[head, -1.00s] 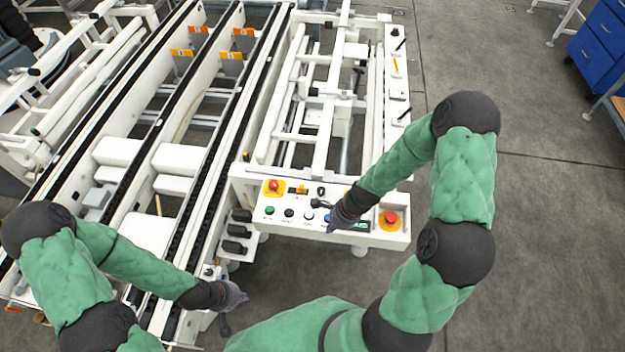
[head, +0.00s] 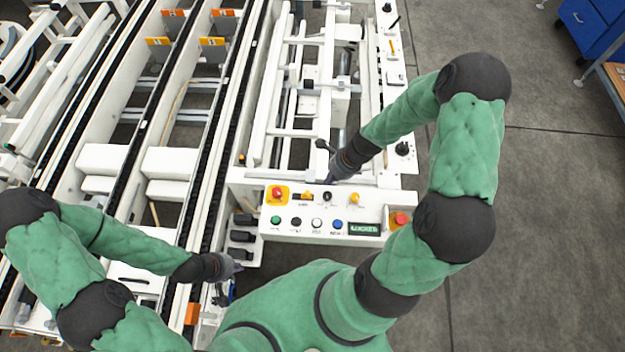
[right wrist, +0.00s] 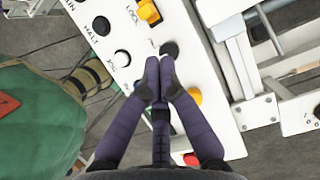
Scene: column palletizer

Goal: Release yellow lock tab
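The yellow lock tab (head: 307,196) is a small yellow-orange piece on the far row of the white control panel (head: 268,228). In the right wrist view the yellow tab (right wrist: 148,12) sits beside the printed word LOCK at the top. My right gripper (head: 328,181) is over the panel's far edge, to the right of the tab. In the right wrist view its two dark fingertips (right wrist: 160,68) are together and empty, just below a black knob (right wrist: 170,49) and apart from the tab. My left gripper (head: 238,267) hangs low beside the conveyor; its fingers are too small to read.
A red emergency button (head: 277,193) is left of the tab. A yellow button (head: 354,198) and another red button (head: 401,219) are to the right. Green (head: 276,219), black, white and blue (head: 337,224) buttons line the near row. Open floor lies right.

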